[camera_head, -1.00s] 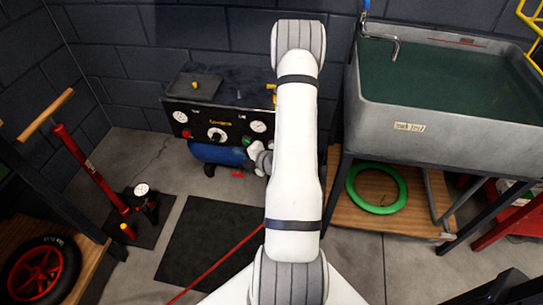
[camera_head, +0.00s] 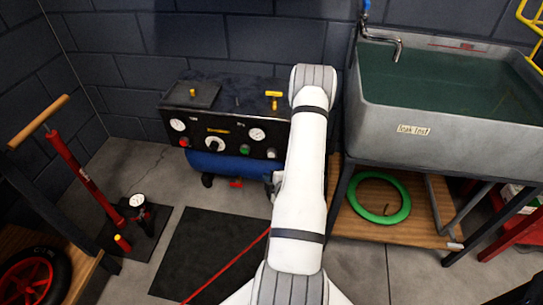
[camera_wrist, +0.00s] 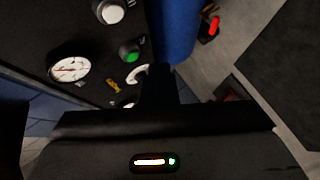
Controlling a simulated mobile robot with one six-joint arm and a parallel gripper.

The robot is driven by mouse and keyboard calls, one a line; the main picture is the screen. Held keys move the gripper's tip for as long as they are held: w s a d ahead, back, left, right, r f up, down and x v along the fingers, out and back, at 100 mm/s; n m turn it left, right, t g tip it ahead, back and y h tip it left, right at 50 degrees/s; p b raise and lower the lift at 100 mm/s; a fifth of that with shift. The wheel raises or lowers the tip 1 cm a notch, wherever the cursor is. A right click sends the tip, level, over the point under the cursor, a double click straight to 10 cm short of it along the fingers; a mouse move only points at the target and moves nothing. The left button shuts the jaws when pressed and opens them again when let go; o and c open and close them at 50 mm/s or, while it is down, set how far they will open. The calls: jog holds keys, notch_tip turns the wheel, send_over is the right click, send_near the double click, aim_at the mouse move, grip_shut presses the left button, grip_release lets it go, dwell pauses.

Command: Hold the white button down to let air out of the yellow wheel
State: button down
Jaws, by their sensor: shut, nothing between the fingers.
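A white button (camera_head: 271,153) appears at the right end of the black control panel (camera_head: 203,129), beside the green button (camera_head: 245,149). In the wrist view a white curved shape (camera_wrist: 137,72), likely this button, is partly hidden by my gripper (camera_wrist: 160,78). The green button (camera_wrist: 130,52) is just beyond it. My gripper is shut and empty, close to the panel; whether it touches the button cannot be told. In the head view my gripper (camera_head: 274,182) is low in front of the panel, mostly behind my arm. No yellow wheel is seen.
The panel also bears gauges (camera_head: 257,135), a white knob (camera_head: 215,144) and a red button (camera_head: 184,142). A blue tank (camera_head: 220,168) is below. A grey sink (camera_head: 440,125) stands right, a green ring (camera_head: 400,205) under it. A red pump (camera_head: 85,178) stands left. A red line crosses the floor.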

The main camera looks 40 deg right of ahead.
aim_at(271, 155)
jog(key=w+d, duration=0.5)
jog(key=shift+d, duration=0.4)
dwell(1.9)
jog(key=shift+w+d, duration=0.2)
jog(key=shift+d, duration=0.1)
jog(key=shift+w+d+r, duration=0.1)
jog(key=shift+w+d, duration=0.15)
jog(key=shift+d, duration=0.1)
dwell(2.0)
dwell(1.7)
jog(key=shift+s+a, duration=0.55)
jog(key=shift+a, duration=0.1)
